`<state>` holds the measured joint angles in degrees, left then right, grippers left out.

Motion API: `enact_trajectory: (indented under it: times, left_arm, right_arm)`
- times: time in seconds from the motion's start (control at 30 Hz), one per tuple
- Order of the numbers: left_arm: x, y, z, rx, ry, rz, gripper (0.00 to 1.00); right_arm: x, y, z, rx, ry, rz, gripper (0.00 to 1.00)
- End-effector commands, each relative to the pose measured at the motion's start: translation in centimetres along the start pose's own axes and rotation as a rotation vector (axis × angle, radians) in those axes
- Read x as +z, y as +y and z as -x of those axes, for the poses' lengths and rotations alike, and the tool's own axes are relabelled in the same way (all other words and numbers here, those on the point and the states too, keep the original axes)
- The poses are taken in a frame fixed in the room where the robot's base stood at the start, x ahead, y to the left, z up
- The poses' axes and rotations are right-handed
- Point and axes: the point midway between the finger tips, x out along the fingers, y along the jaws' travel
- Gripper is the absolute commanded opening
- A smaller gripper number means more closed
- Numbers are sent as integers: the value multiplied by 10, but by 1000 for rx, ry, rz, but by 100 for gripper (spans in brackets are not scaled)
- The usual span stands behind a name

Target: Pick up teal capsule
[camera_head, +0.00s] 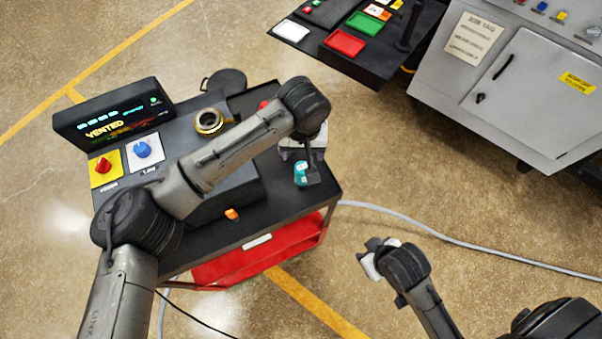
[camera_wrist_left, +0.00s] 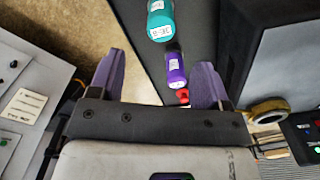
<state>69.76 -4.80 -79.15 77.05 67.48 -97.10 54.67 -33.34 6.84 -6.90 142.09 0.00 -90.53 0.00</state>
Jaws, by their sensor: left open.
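The teal capsule (camera_head: 301,173) stands on the dark cart top near its right edge, partly hidden by my left gripper (camera_head: 309,174). In the left wrist view the teal capsule (camera_wrist_left: 160,22) shows at the top, beyond the fingertips and not between them. My left gripper (camera_wrist_left: 157,75) is open and empty, its two purple-grey fingers wide apart. A purple capsule (camera_wrist_left: 176,70) shows in the gap between the fingers in that view, lower down. My right gripper (camera_head: 376,258) hangs over the floor right of the cart; its fingers are too unclear to read.
A red item (camera_wrist_left: 183,96) is beside the purple capsule. The cart (camera_head: 285,212) also carries a display reading VENTED (camera_head: 113,115), red and blue knobs and a brass ring (camera_head: 209,121). A dark table with coloured trays (camera_head: 345,42) and a grey cabinet (camera_head: 520,90) stand at upper right.

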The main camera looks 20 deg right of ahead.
Motion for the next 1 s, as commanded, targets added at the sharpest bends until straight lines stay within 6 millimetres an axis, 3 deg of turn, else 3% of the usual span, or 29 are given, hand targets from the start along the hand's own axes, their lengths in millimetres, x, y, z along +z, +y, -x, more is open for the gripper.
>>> enact_trajectory:
  times: [0.3, 0.67, 1.0]
  left_arm:
    - [0, 0, -50, -1, 0, -2, 71]
    - [0, -1, -72, -1, 0, -3, 71]
    - [-1, -1, -111, -1, 1, -3, 71]
  right_arm:
    - [-1, 2, 4, 4, -1, 4, 46]
    - [-3, 2, 8, 3, 1, 3, 46]
    - [-6, 0, 14, -1, 2, -2, 46]
